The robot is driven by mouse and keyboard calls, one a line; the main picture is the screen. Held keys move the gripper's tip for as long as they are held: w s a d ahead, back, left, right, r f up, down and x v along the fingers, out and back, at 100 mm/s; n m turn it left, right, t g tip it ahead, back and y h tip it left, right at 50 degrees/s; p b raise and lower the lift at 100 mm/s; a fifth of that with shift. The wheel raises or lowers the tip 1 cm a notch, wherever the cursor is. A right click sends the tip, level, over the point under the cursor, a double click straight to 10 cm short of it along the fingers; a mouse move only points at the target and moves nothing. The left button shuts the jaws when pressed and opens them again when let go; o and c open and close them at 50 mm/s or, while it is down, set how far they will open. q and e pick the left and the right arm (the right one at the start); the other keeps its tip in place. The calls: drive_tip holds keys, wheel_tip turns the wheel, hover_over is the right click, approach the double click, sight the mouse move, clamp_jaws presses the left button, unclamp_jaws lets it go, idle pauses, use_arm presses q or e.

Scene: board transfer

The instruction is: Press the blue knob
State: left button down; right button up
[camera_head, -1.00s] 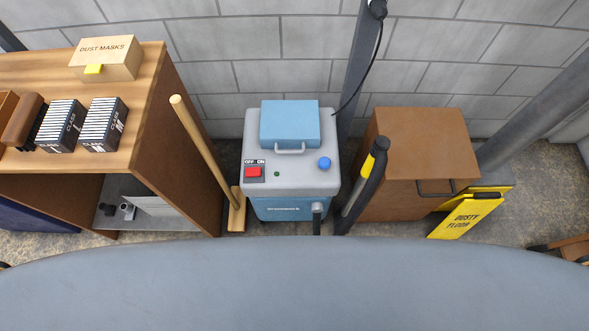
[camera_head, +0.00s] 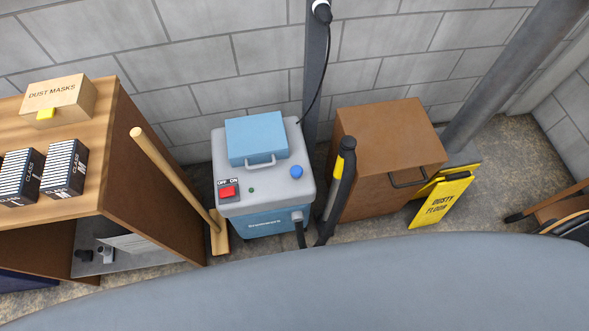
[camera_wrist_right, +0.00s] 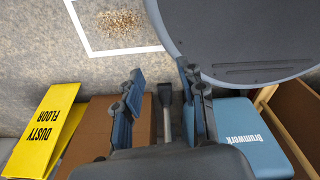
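The blue knob (camera_head: 296,172) is a small round button on the right side of the grey top of a blue and grey machine (camera_head: 272,200). Left of it on the same top are a small green dot and a red OFF/ON switch (camera_head: 228,192). The machine's blue side, with lettering, also shows in the right wrist view (camera_wrist_right: 248,138); the knob does not show there. My right gripper (camera_wrist_right: 160,82) is open, its two fingers spread apart with nothing between them. It points down over the floor near the machine. Neither gripper shows in the head view.
A wooden shelf (camera_head: 150,190) with a dust mask box stands left. A broom-like pole (camera_head: 175,175) leans beside the machine. A black hose wand (camera_head: 340,185), brown cabinet (camera_head: 385,140) and yellow sign (camera_head: 440,198) stand right. A dust pile (camera_wrist_right: 120,23) lies inside a white floor outline.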

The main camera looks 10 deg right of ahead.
drive_tip(key=shift+s+d, duration=0.1)
drive_tip(key=shift+s, duration=0.3)
